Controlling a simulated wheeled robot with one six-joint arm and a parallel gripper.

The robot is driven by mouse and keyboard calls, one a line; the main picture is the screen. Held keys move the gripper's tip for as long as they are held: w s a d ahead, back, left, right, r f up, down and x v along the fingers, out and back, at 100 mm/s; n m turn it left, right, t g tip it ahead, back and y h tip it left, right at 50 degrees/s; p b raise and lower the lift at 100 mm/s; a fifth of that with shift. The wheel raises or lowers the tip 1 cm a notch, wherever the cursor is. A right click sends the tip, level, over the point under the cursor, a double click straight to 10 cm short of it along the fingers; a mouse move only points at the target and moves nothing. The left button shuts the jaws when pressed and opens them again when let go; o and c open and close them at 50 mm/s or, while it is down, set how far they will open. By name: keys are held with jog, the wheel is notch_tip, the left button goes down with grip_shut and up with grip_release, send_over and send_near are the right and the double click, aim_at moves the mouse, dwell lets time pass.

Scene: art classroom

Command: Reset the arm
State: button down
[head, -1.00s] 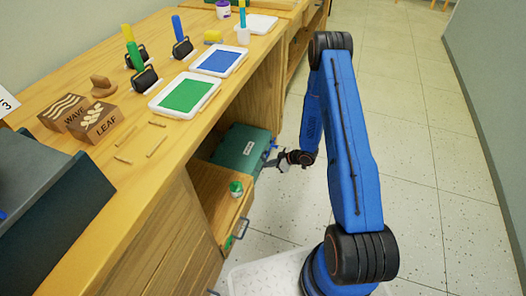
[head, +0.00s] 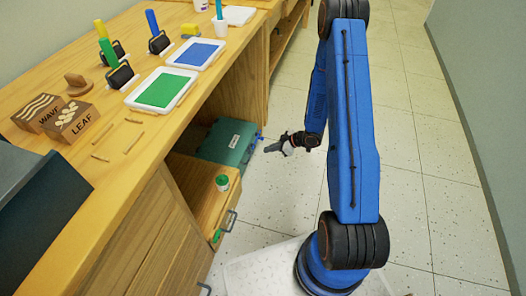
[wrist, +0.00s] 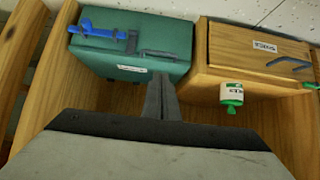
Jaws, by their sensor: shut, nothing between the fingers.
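My gripper (head: 268,149) is in the open space in front of the workbench, just right of the teal box (head: 228,143) and apart from it. Its fingers are together and empty. In the wrist view the closed fingertips (wrist: 160,98) overlap the lower edge of the teal box (wrist: 130,52), which has a blue piece (wrist: 100,31) on its face. My arm is bent, reaching away from my base and folding back down.
The workbench (head: 150,150) holds trays, rollers and the wave and leaf blocks. Clear floor (head: 405,130) lies on the right, then a wall (head: 475,110).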

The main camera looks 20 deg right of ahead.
jog(key=shift+s+d+r, duration=0.25)
jog(key=shift+d, duration=0.05)
jog(key=w+d+r+m+t+h, duration=0.1)
jog(key=w+d+r+h, duration=0.15)
jog(key=r, duration=0.65)
jog(key=w+d+r+m+t+h, duration=0.15)
jog(key=d+r+h, duration=0.25)
jog(key=r, duration=0.5)
jog(key=s+d+r+m+h, duration=0.1)
jog(key=s+r, duration=0.1)
jog(key=r, duration=0.3)
jog(key=s+r+m+g+h, duration=0.1)
jog(key=s+r, duration=0.1)
jog(key=r, duration=0.3)
jog(key=s+d+r+m+h, duration=0.1)
jog(key=s+r, duration=0.2)
jog(key=r, duration=0.3)
jog(key=s+a+r+m+g, duration=0.1)
jog(key=s+a+r+m, duration=0.15)
jog(key=s+r, duration=0.9)
jog(key=s+a+r+m, duration=0.1)
jog(key=s+a, duration=0.2)
jog(key=s, duration=0.8)
jog(key=s+a+r+m+g+y, duration=0.1)
jog(key=s+a, duration=0.3)
jog(key=s, duration=0.6)
jog(key=shift+s+a+r+m, duration=0.3)
jog(key=shift+s+r+m, duration=0.1)
jog(key=shift+r, duration=0.05)
